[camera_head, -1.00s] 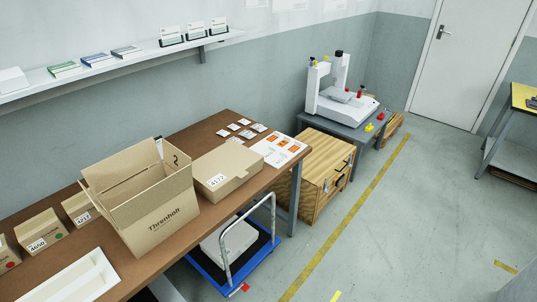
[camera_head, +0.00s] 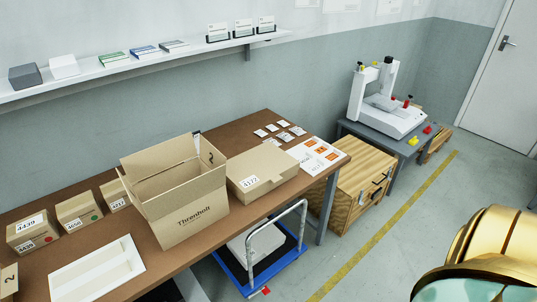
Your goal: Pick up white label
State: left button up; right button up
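Several small white labels (camera_head: 272,128) lie flat on the far part of the brown table (camera_head: 222,133), near the wall. Some carry dark print too small to read. A white sheet with orange labels (camera_head: 313,147) lies beside them at the table's right end. The closed carton (camera_head: 262,172) and the open Thronholt carton (camera_head: 188,219) also bear white labels or print. A gold and teal part of mine fills the lower right corner. Neither of my grippers shows, so their state is hidden.
Small labelled boxes (camera_head: 77,213) and a white tray (camera_head: 97,272) occupy the table's left side. A blue cart (camera_head: 239,275) stands under it. A wooden cabinet (camera_head: 352,184) and a white gantry machine (camera_head: 388,110) stand right. A wall shelf (camera_head: 120,68) hangs above. Floor at right is open.

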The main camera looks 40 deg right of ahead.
aim_at(304, 159)
jog(key=i+l+u, duration=0.1)
jog(key=l+u, duration=0.35)
jog(key=l, duration=0.4)
jog(key=l+u, duration=0.5)
jog(key=l, duration=0.3)
